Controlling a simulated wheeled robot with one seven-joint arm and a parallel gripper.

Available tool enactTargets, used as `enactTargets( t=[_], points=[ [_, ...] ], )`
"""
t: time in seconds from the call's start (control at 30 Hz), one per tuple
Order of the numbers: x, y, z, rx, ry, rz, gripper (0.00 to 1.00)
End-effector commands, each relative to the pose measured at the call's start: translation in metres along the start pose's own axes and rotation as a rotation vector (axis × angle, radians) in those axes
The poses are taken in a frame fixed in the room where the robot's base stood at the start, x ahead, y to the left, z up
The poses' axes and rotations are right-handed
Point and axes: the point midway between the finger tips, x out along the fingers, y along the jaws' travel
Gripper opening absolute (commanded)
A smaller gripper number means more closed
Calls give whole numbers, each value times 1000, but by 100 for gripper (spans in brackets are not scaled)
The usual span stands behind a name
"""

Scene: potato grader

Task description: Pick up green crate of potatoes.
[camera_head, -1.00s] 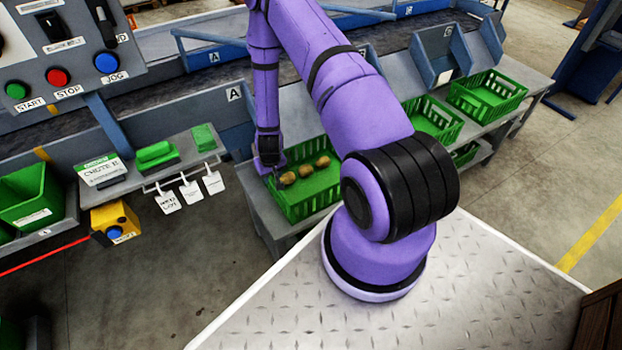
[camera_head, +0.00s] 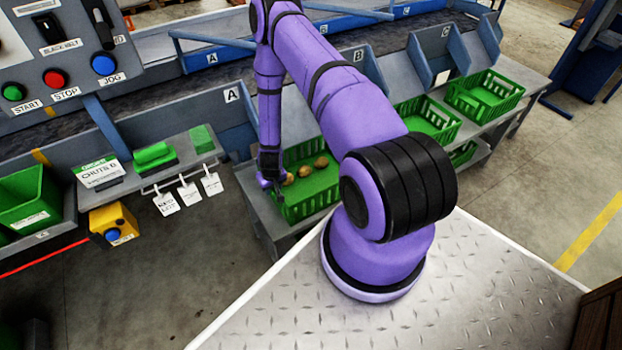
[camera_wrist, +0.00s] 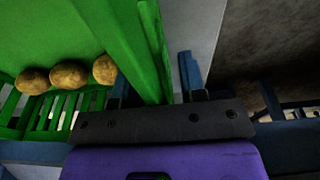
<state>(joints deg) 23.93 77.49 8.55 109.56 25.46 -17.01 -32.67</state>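The green crate of potatoes (camera_head: 312,200) stands on the grey bench below chute A, with a few potatoes (camera_head: 305,171) in it. My gripper (camera_head: 273,190) is at the crate's left end, pointing down. In the wrist view my gripper (camera_wrist: 155,85) is open, with its two blue fingers on either side of the crate's green wall (camera_wrist: 140,55). The left finger is on the inner side and the right finger on the outer side, with a gap to the wall. Potatoes (camera_wrist: 70,75) lie inside the crate to the left. My arm hides the crate's right part.
More green crates (camera_head: 432,120) (camera_head: 484,94) stand farther right on the bench. A control panel (camera_head: 70,55), a label shelf with hanging tags (camera_head: 190,190) and a yellow box (camera_head: 113,223) are at left. Open floor lies in front of the bench.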

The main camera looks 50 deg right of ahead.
Motion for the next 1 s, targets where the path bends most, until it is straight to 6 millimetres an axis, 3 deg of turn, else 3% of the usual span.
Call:
enactTargets(
  t=[0.33,0.5,1.0],
  points=[
    [1,0,0,0,0,0,36],
    [1,0,0,0,0,0,0],
    [-2,1,-2,-1,3,1,0]
  ],
)
